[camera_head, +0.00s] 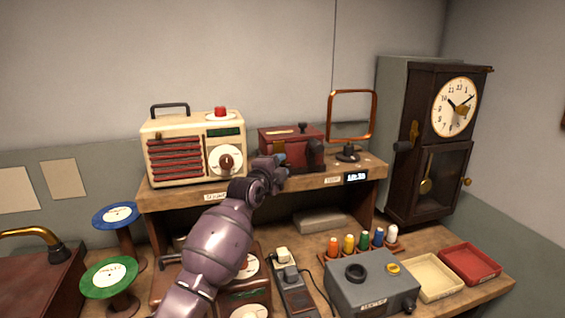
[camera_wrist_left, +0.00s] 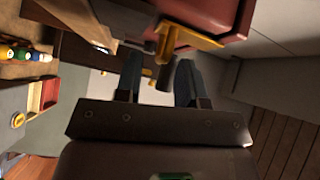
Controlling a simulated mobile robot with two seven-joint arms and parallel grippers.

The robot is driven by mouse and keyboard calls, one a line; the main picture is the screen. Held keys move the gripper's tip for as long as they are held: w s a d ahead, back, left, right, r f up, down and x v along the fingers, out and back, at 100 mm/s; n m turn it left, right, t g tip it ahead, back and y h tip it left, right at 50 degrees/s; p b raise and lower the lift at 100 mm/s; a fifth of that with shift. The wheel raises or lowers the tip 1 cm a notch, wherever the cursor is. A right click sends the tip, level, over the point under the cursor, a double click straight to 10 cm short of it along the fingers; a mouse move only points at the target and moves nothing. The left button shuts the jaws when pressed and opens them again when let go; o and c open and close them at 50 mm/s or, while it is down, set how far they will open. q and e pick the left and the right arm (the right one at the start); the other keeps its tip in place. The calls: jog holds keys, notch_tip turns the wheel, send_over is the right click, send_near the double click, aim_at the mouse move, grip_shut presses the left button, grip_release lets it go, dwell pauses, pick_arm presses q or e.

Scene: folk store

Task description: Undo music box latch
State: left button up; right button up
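The music box appears to be the dark red box (camera_head: 285,138) on the raised shelf, between the cream radio and the copper-framed stand. In the left wrist view the red box (camera_wrist_left: 214,14) is at the top, with a brass latch (camera_wrist_left: 190,40) on its face. A dark knob or stub (camera_wrist_left: 164,76) hangs by the latch. My left gripper (camera_head: 281,166) is in front of the box, partly covering its lower edge. In the wrist view its two blue-grey fingers (camera_wrist_left: 158,80) are apart, with the dark stub showing between them; contact cannot be told. My right gripper is out of view.
The cream radio (camera_head: 194,148) stands left of the box. The copper-framed stand (camera_head: 351,118) is close on the right. A tall clock (camera_head: 433,140) stands farther right. Spools, a grey box (camera_head: 372,283) and trays (camera_head: 469,264) crowd the bench below.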

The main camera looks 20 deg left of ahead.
pick_arm(q)
jog(key=shift+w+d, duration=0.15)
jog(key=shift+w, duration=0.7)
grip_shut()
